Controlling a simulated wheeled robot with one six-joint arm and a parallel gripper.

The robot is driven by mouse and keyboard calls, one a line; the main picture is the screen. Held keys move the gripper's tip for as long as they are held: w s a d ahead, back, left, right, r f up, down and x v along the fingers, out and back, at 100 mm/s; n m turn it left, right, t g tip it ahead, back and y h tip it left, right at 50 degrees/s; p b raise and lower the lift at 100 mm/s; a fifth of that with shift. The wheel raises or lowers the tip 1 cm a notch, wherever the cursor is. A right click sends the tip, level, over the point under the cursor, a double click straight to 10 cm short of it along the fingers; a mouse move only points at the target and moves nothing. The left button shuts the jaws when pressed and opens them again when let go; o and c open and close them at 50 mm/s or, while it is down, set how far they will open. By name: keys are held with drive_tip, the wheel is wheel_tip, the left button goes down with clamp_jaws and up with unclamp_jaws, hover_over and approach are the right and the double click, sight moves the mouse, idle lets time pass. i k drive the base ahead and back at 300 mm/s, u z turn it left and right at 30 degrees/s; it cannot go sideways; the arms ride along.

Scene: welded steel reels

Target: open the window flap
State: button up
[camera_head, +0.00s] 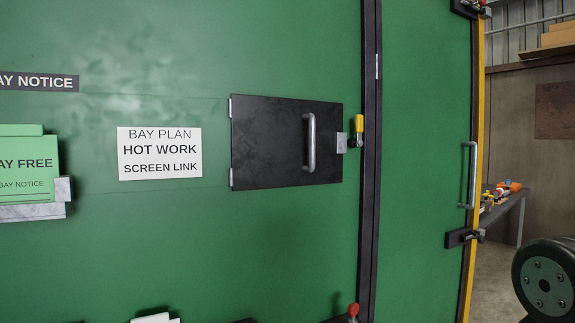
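The window flap (270,145) is a black rectangular panel set in a green wall, right of centre. It looks closed, flat against the wall. Small hinges show along its left edge. A grey vertical bar handle (311,142) is fixed near its right side. A grey metal plate (342,143) sits at its right edge, and just right of that is a latch with a yellow lever (358,124), its lever pointing up. Whether the latch holds the flap cannot be told. My gripper is not in view.
Left of the flap is a white sign (160,153) reading "BAY PLAN HOT WORK SCREEN LINK". Further left, a green card (26,170) sits in a metal holder. Right of a dark post is a green panel with a handle (469,175). Beyond are a bench (507,211) and a reel (545,278).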

sight(277, 143)
drive_tip(key=k, duration=0.5)
drive_tip(key=u, duration=0.65)
drive_tip(key=i, duration=1.25)
drive_tip(key=z, duration=0.65)
